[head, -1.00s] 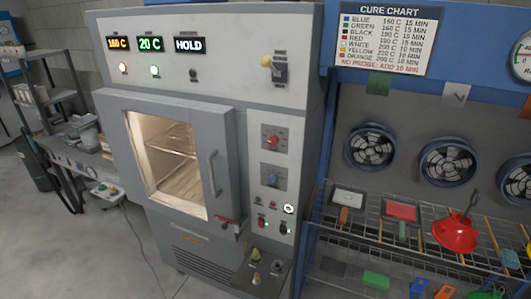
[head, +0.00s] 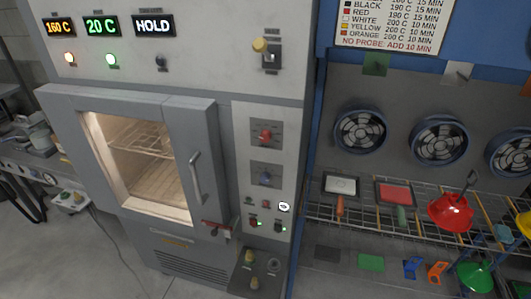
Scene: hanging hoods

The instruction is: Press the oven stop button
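The grey oven (head: 215,75) fills the left and middle of the head view. Its door (head: 185,120) is shut, and a lit window shows a wire rack inside. The control panel (head: 282,150) right of the door carries a red knob (head: 265,136), a blue knob (head: 265,179) and several small buttons. A small red button (head: 266,204) sits beside a round white tag (head: 284,207). Two more small controls are below, one reddish (head: 253,222) and one dark (head: 278,227). Their labels are too small to read, so I cannot tell which is stop. Neither gripper is in view.
Displays above the door read 160 C, 20 C and HOLD (head: 154,26). A low box with knobs (head: 262,266) juts out below the panel. A wire rack (head: 350,215) with a red hood (head: 450,211) stands right. A cable lies on the floor at left.

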